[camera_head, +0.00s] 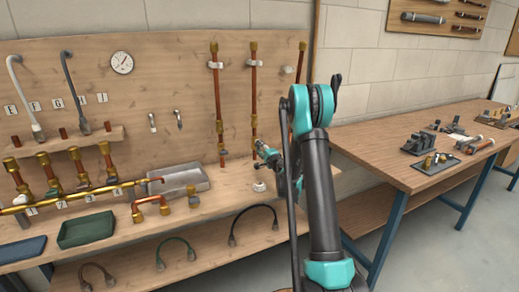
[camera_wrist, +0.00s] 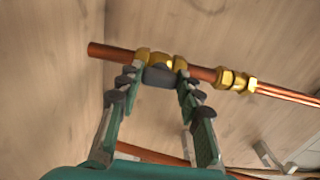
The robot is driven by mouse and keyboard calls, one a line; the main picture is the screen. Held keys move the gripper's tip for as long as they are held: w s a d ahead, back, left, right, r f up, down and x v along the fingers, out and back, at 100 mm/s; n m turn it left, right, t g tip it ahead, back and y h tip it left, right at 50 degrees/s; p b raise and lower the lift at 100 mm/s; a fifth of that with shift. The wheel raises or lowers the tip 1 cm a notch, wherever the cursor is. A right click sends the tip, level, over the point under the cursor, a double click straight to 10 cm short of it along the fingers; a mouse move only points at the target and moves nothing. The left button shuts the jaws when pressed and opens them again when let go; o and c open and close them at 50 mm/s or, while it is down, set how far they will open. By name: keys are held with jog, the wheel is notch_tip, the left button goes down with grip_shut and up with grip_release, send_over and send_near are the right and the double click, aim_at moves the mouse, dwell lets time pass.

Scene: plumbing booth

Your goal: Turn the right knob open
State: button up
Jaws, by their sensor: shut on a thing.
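In the wrist view, a dark grey knob (camera_wrist: 160,75) sits on a brass valve (camera_wrist: 142,57) of a copper pipe (camera_wrist: 110,51). The fingers of my gripper (camera_wrist: 159,84) are shut on this knob, one on each side, and hide its ends. In the head view, my gripper (camera_head: 265,150) is by the lower part of the middle vertical pipe (camera_head: 253,95). The right vertical pipe (camera_head: 301,60) is mostly hidden behind my arm. The left vertical pipe (camera_head: 217,95) has a dark knob (camera_head: 223,152) low down. I cannot tell the held knob's turn angle.
A second pipe (camera_wrist: 150,155) passes close to my gripper in the wrist view. In the head view, a grey tray (camera_head: 180,182), a green tray (camera_head: 86,232) and brass-fitted pipes lie on the bench at left. A tool table (camera_head: 385,160) stands at right.

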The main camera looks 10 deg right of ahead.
jog(key=o, duration=1.2)
jog(key=shift+c, duration=0.2)
jog(key=v, duration=1.2)
jog(key=shift+s+a, duration=0.1)
jog(key=s+a+r+n+g+y, duration=0.1)
jog(key=s+a+n+g, duration=0.3)
jog(key=s, duration=0.4)
jog(key=s+a+n+g, duration=0.3)
jog(key=s+a+n, duration=0.2)
jog(key=s, duration=0.3)
jog(key=s+d+f+n+g+h, duration=0.1)
jog(key=s+d+f+g+h, duration=0.1)
jog(key=s, duration=0.6)
jog(key=s+d+f+n+g+h, duration=0.2)
jog(key=s+d+f, duration=0.1)
jog(key=s, duration=0.6)
jog(key=s+d+f+n+g+h, duration=0.2)
jog(key=s+d+f, duration=0.1)
jog(key=s, duration=0.6)
jog(key=shift+d+h, duration=0.3)
jog(key=shift+d, duration=0.2)
